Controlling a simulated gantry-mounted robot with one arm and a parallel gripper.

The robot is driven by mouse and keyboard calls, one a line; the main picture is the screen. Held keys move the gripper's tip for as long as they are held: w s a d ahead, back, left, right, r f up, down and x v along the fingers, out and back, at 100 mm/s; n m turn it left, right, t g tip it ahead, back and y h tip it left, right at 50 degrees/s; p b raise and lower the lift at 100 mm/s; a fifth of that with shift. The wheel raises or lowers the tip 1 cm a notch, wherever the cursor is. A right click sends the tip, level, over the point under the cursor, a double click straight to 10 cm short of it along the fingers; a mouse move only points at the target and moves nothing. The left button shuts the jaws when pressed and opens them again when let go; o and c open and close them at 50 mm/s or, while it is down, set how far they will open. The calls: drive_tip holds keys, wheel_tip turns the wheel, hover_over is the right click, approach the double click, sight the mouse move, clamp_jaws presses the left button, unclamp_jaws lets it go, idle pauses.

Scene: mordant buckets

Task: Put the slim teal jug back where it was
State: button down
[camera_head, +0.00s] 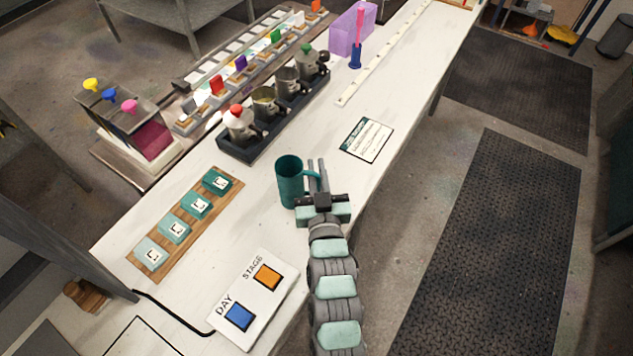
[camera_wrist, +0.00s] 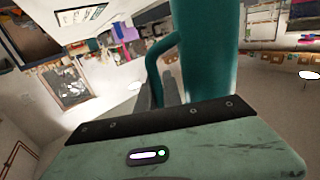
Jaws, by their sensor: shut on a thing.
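The slim teal jug (camera_head: 289,182) is upright at the middle of the white table in the head view, its handle on the right side. My gripper (camera_head: 316,172) is at the jug's right side, shut on its handle. In the wrist view the jug (camera_wrist: 208,60) rises large and close in front of my gripper (camera_wrist: 165,92), with the handle beside the fingers. The fingertips are partly hidden by the handle. I cannot tell whether the jug's base touches the table.
A wooden strip (camera_head: 157,224) with several teal lettered tiles lies left of the jug. A black tray (camera_head: 228,143) of metal pots stands behind it. A printed card (camera_head: 366,139) lies to the right. A panel (camera_head: 282,289) with blue and orange buttons is in front.

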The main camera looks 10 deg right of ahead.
drive_tip(key=shift+f, duration=2.25)
drive_tip(key=shift+f, duration=0.2)
drive_tip(key=c, duration=1.5)
unclamp_jaws()
drive_tip(key=s, duration=1)
drive_tip(key=shift+s+d, duration=0.15)
drive_tip(key=shift+s, duration=0.15)
drive_tip(key=shift+s+r, duration=0.2)
drive_tip(key=shift+s, duration=0.5)
